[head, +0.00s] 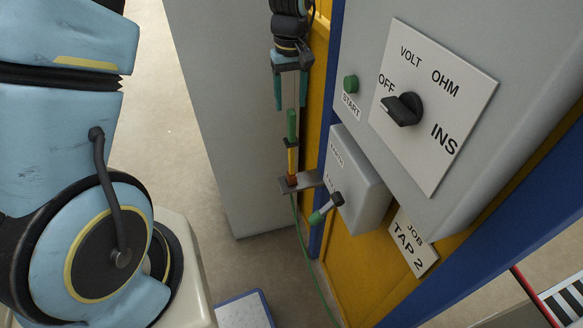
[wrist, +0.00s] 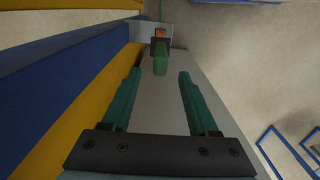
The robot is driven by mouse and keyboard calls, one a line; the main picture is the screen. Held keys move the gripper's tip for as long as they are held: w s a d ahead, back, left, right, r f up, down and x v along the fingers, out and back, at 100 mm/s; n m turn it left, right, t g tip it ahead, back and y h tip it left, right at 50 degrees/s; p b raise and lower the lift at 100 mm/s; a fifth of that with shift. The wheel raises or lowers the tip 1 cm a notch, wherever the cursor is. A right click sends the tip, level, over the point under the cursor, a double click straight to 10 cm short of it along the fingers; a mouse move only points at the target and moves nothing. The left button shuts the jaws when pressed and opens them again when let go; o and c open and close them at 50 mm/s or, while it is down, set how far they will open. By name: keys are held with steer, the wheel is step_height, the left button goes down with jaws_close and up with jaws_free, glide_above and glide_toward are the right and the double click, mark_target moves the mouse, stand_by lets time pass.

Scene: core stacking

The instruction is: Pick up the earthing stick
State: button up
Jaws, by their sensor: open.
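The earthing stick (head: 292,126) stands upright, with a green upper part, a yellow middle and a red-orange lower end. It sits in a small grey bracket (head: 310,180) on the yellow and blue frame, and a green cable hangs below. My gripper (head: 291,106) is open and points down, its teal fingers just above or around the stick's top; the exact overlap is unclear. In the wrist view, the stick's green end (wrist: 160,60) lies midway between the fingertips of my gripper (wrist: 160,72), slightly beyond them. Nothing is held.
A large grey box with a black selector knob (head: 403,108) and a green START button (head: 350,83) is to the right. Below it is a smaller box (head: 356,180) with a green-tipped lever (head: 325,208). A grey cabinet (head: 235,120) stands behind to the left.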

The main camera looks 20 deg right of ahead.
mark_target(291, 123)
step_height(291, 123, down, 2)
steer(key=shift+f, duration=0.2)
steer(key=f+p, duration=0.1)
steer(key=f, duration=0.1)
steer(key=f+p, duration=0.1)
steer(key=f, duration=0.1)
steer(key=shift+s+p, duration=0.3)
steer(key=shift+s, duration=0.1)
steer(key=shift+f, duration=0.55)
steer(key=shift+c, duration=0.2)
jaws_close()
steer(key=shift+w, duration=0.1)
